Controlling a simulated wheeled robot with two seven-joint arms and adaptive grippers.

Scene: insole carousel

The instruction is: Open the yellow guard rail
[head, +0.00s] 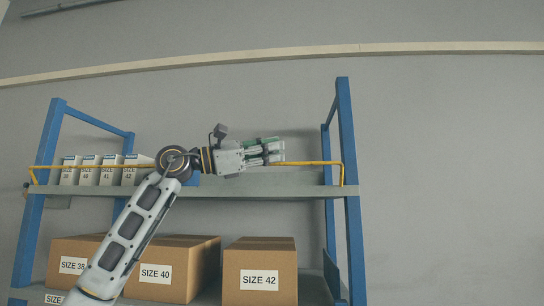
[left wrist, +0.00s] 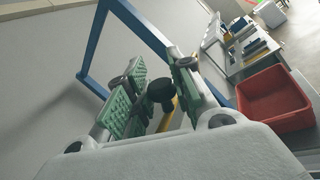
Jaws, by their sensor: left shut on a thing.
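The yellow guard rail (head: 312,163) runs along the front of the rack's upper shelf, with a bent end at the right post. My left gripper (head: 268,152) is at the rail's right half, fingers pointing right, and covers part of it. In the left wrist view my left gripper (left wrist: 158,95) has its green-padded fingers on both sides of a black knob (left wrist: 160,90). A short piece of the yellow rail (left wrist: 167,117) shows behind the knob. The gripper is shut on the knob; the exact contact is partly hidden. My right gripper is not in view.
White size-labelled boxes (head: 88,171) stand on the upper shelf behind the rail at the left. Brown cartons (head: 260,269) stand below. Blue posts (head: 349,190) frame the rack. A red bin (left wrist: 272,97) shows in the left wrist view. The upper shelf's right part looks empty.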

